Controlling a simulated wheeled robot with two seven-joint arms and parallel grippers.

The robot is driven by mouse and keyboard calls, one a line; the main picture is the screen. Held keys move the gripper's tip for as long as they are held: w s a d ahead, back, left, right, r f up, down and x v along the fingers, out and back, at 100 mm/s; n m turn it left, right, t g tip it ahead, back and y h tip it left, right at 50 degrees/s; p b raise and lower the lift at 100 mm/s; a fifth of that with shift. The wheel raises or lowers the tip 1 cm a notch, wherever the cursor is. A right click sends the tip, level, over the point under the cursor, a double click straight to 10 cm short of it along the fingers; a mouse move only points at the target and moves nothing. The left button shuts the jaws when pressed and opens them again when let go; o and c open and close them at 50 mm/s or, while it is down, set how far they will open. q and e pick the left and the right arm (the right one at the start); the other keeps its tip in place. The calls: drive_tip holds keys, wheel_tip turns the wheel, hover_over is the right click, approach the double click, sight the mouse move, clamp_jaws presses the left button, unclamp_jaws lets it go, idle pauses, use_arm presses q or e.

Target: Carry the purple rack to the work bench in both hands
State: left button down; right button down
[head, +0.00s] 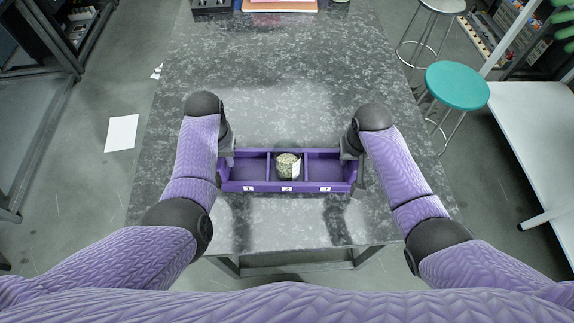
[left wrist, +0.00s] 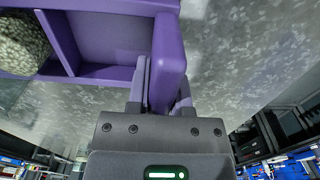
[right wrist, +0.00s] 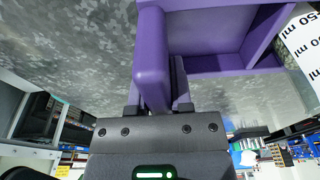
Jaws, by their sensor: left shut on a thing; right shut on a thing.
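The purple rack (head: 250,185) has three compartments labelled 1, 2 and 3. It is level at the near part of the grey speckled bench top (head: 280,75); I cannot tell whether it touches the surface. A round speckled container (head: 287,166) with a white label stands in compartment 2; compartments 1 and 3 look empty. My left gripper (head: 226,155) is shut on the rack's left end wall, which also shows in the left wrist view (left wrist: 169,60). My right gripper (head: 350,155) is shut on the right end wall, seen in the right wrist view (right wrist: 152,60).
The bench top around and beyond the rack is clear. At its far edge are a dark tray (head: 211,6) and an orange-edged stack (head: 280,5). A teal stool (head: 457,86) and a white table (head: 535,140) stand to the right. Paper (head: 122,133) lies on the floor at left.

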use_arm(q)
drive_tip(key=shift+r, duration=0.1)
